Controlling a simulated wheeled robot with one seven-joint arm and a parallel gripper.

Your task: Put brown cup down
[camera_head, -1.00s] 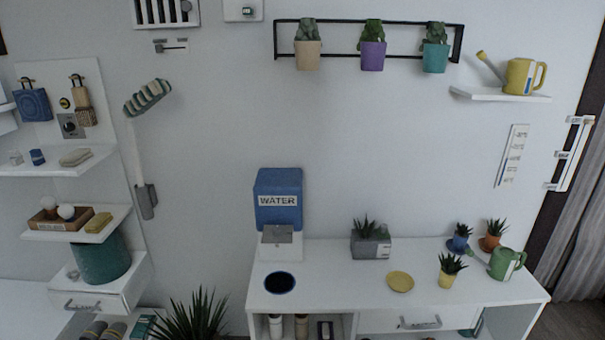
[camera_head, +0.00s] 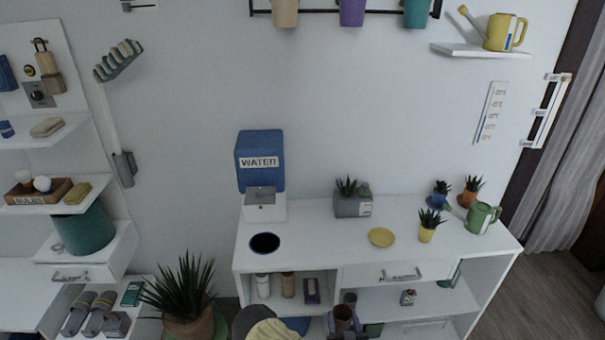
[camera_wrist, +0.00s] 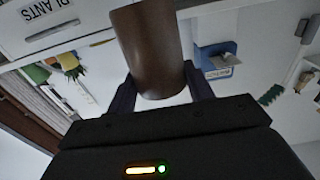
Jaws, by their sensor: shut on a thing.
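The brown cup (camera_wrist: 150,50) fills the upper middle of the wrist view, between the two dark fingers of my gripper (camera_wrist: 161,92). My gripper is shut on the cup. In the head view the cup (camera_head: 343,317) shows at the bottom edge, in front of the white desk's (camera_head: 310,225) open shelves. The cup appears held clear of the desk, and most of my gripper is cut off below the frame.
On the desktop stand a blue water dispenser (camera_head: 261,165), a dark round blue-rimmed mat (camera_head: 264,243), a grey planter (camera_head: 351,203), a yellow saucer (camera_head: 381,237), small potted plants and a green watering can (camera_head: 482,217). Desktop between mat and saucer is bare. A spiky plant (camera_head: 183,290) stands left.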

